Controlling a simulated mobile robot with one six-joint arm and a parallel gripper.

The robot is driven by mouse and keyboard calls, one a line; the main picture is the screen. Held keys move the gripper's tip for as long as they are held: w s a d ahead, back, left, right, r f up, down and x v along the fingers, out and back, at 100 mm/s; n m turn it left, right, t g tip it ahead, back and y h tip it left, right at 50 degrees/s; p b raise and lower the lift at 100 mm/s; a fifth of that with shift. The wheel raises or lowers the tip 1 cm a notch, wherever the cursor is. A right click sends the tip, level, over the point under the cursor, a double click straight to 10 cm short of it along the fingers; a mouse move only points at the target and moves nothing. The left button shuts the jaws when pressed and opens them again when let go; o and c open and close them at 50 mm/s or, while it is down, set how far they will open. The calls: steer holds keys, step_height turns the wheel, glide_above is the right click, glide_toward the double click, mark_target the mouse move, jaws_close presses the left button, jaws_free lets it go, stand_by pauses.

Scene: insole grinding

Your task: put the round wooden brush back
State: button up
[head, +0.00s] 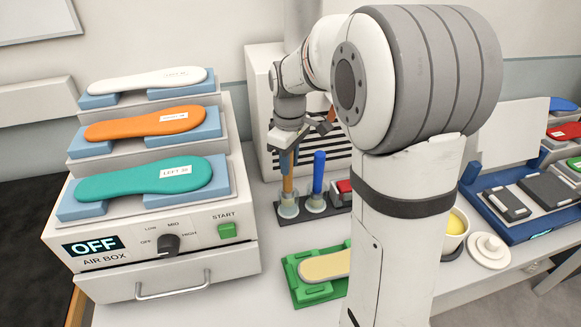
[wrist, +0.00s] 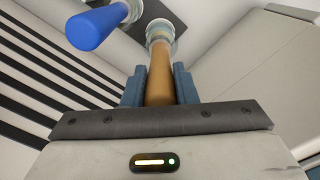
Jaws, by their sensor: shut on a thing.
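The round wooden brush shows as an upright brown handle (head: 288,186) in the head view, its lower end in a pale cup of the dark holder (head: 288,217). In the wrist view the wooden handle (wrist: 159,75) runs between the two blue-grey fingers. My gripper (head: 287,158) is shut on the handle, above the cup; it also shows in the wrist view (wrist: 159,88). The brush's bristle end is hidden in the cup. A blue-handled tool (head: 319,172) stands upright in the cup to the right, apart from my gripper.
The air box (head: 150,245) with white, orange and teal insoles stands at the left, its display reading OFF. A green fixture (head: 310,285) with a beige insole lies in front. A striped white unit (head: 262,90) stands behind. My arm hides the middle right of the table.

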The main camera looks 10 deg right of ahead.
mark_target(288, 179)
steer(key=shift+f, duration=1.15)
steer(key=shift+f, duration=0.15)
steer(key=o, duration=0.9)
